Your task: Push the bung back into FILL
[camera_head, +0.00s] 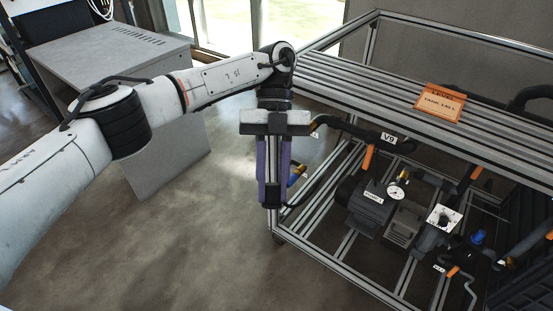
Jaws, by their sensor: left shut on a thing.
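My left gripper (271,205) hangs pointing down at the left front corner of the metal frame, with its purple-sided fingers close together. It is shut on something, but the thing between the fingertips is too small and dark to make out. I cannot pick out the bung for sure. No label reading FILL can be read from here. A white square plate (444,218) with a dark round centre sits low in the frame at the right; its marking is too small to read. My right gripper is not in view.
The aluminium-profile frame (345,62) has a slatted top bearing an orange sign (440,101). Below are a dark pump (365,205), a gauge (396,192), a hose labelled V9 (391,138) and orange-handled valves. A grey cabinet (105,55) stands at left. The floor at lower left is clear.

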